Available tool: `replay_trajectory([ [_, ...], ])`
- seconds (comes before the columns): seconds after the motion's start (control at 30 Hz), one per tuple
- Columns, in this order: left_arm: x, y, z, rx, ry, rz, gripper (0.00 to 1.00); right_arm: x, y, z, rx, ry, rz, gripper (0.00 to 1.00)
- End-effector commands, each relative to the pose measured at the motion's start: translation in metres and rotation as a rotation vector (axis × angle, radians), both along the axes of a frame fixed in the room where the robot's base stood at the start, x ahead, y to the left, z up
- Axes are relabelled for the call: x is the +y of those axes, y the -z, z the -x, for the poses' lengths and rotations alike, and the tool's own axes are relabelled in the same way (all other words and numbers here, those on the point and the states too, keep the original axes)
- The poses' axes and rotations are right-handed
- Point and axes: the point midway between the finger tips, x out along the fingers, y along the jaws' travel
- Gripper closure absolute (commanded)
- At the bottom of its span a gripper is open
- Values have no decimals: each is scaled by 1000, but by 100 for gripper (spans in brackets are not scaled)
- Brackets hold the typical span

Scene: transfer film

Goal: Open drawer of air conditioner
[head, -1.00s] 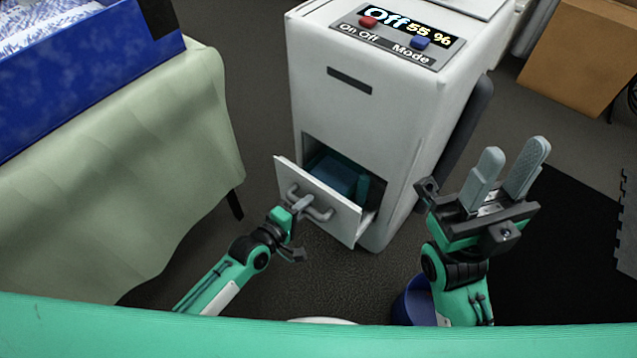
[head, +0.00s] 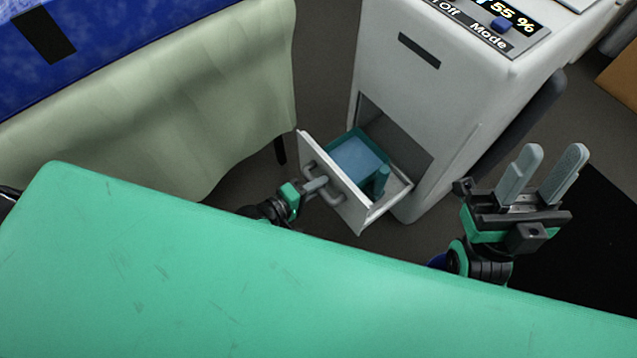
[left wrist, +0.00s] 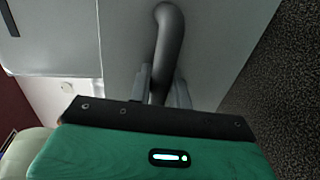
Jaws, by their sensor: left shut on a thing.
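The white air conditioner (head: 445,110) stands in the middle right of the head view. Its drawer (head: 345,190) is pulled well out of the front opening. A teal water container (head: 360,155) sits inside the drawer. My left gripper (head: 318,185) is shut on the drawer's grey handle (head: 334,192). In the left wrist view the handle (left wrist: 168,45) runs between the fingers of my left gripper (left wrist: 162,88), with the drawer front behind it. My right gripper (head: 545,170) is open and empty, fingers up, to the right of the air conditioner.
A table with a pale green cloth (head: 210,110) and a blue box (head: 110,50) stands on the left. A black mat (head: 590,240) lies on the right, and a brown box (head: 622,80) stands at the far right. My green body covers the lower part of the head view.

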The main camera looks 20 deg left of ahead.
Motion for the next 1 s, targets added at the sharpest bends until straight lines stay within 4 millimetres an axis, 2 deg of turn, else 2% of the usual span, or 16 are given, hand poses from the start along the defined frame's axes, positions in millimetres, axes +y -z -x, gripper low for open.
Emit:
replay_trajectory([
  [0.03, 0, 1, 0, 1, 0, -1, 100, 0, 0, 0, 0, 0, 0, 64],
  [0.07, 0, 1, 0, 1, 0, -1, 78, 0, 0, 0, -1, 0, 0, 64],
  [0.17, 0, 1, 0, 1, 0, -1, 61, 0, 0, 0, -1, 0, 0, 64],
  [0.57, 0, -4, 0, 1, 0, 1, 61, 1, -2, -2, 13, -2, 3, 64],
  [0.87, 0, -35, -1, -3, -1, 3, 61, 18, 30, -38, 322, -30, 70, 64],
  [0.93, -1, -44, -1, -5, -1, 6, 56, 22, 40, -45, 402, -39, 86, 64],
  [1.0, -1, -54, -2, -9, -2, 8, 42, 27, 50, -52, 480, -49, 104, 64],
])
